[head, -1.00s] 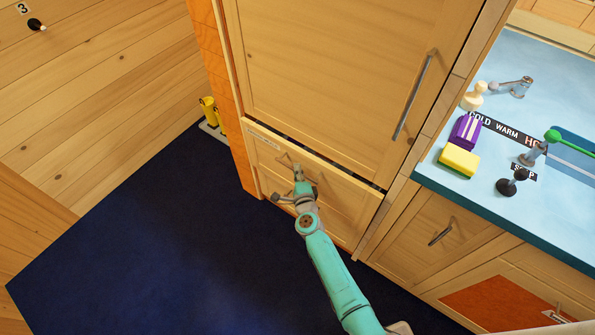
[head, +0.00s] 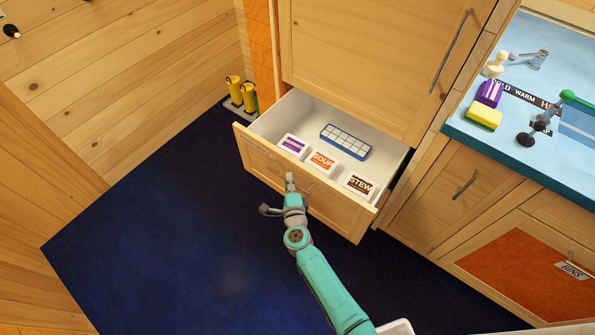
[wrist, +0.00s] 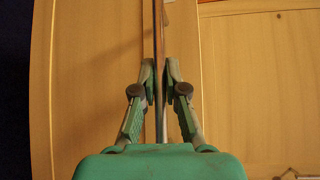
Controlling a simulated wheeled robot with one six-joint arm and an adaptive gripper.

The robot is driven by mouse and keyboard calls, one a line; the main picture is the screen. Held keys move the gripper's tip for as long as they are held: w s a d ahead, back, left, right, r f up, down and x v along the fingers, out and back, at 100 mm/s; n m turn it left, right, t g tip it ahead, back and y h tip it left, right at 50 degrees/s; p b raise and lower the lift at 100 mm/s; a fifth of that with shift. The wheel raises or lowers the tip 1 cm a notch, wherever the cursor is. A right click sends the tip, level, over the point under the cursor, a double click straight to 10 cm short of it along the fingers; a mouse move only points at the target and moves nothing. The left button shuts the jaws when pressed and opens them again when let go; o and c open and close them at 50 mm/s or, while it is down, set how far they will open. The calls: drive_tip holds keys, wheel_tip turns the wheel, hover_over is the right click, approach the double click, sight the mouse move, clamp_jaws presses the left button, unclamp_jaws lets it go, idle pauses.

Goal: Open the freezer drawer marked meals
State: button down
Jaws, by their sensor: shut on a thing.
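The freezer drawer (head: 325,205) at the bottom of the tall wooden cabinet stands well open. Its white inside holds a purple-labelled box (head: 293,146), a box marked SOUP (head: 322,161), a box marked STEW (head: 359,185) and a blue ice tray (head: 345,141). A small label (head: 257,147) on the drawer front is too small to read. My gripper (head: 290,182) is at the drawer front. In the wrist view my gripper (wrist: 160,85) is shut on the metal bar handle (wrist: 159,115), one finger on each side.
The cabinet door (head: 375,60) above the drawer is shut. A counter (head: 470,125) with a sponge (head: 485,117) and taps is at the right. Yellow bottles (head: 240,92) stand on the floor by the left wall. Dark blue floor (head: 170,220) is clear on the left.

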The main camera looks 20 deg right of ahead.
drive_tip(key=shift+s+a, duration=0.9)
drive_tip(key=shift+a, duration=0.3)
drive_tip(key=shift+s+a, duration=0.85)
drive_tip(key=shift+a, duration=0.35)
drive_tip(key=c, duration=1.2)
unclamp_jaws()
drive_tip(key=s+a+r, duration=0.1)
drive_tip(key=s, duration=1)
drive_tip(key=shift+s+a+r, duration=0.3)
drive_tip(key=shift+s+a, duration=0.05)
drive_tip(key=shift+d, duration=0.1)
